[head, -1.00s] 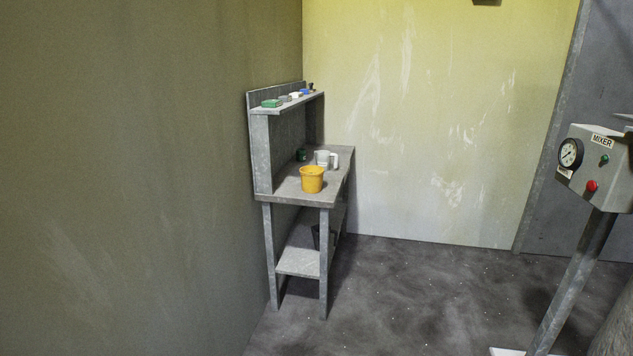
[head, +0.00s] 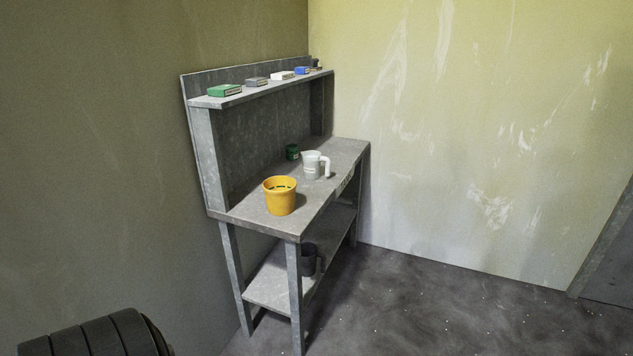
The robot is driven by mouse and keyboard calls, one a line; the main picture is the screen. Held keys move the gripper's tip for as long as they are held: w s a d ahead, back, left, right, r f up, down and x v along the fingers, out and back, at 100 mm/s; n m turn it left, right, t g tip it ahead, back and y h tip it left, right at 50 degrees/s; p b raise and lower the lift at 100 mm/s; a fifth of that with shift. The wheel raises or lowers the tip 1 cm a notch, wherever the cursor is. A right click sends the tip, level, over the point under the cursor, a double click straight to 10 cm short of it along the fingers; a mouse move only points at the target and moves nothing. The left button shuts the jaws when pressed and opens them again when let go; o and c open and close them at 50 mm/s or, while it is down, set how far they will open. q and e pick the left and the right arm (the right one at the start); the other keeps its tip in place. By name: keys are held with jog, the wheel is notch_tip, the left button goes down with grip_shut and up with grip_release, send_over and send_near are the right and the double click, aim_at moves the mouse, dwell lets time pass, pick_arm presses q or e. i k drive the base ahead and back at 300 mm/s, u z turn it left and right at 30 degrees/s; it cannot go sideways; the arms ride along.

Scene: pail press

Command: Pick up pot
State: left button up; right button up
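A yellow pail-like pot (head: 281,198) stands upright on the near end of the grey workbench (head: 268,226). Some dark marks show inside its rim. A white jug with a handle (head: 312,165) stands behind it to the right. A small dark green can (head: 292,152) stands further back. A dark pot (head: 308,261) sits on the bench's lower shelf, partly hidden by a front leg. I cannot tell which of these the task calls the pot. Neither gripper shows. A dark ribbed part at the bottom left seems to be my own arm.
An upper shelf (head: 264,92) over the bench holds a green box (head: 224,91), a grey box (head: 257,82), a white box (head: 283,76) and a blue box (head: 303,71). Walls close in the bench on the left and behind. The floor (head: 420,305) to the right is clear.

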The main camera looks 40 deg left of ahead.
aim_at(280, 196)
jog(key=i, duration=0.9)
jog(key=u, duration=4.4)
jog(key=k, duration=0.15)
jog(key=z, duration=1.3)
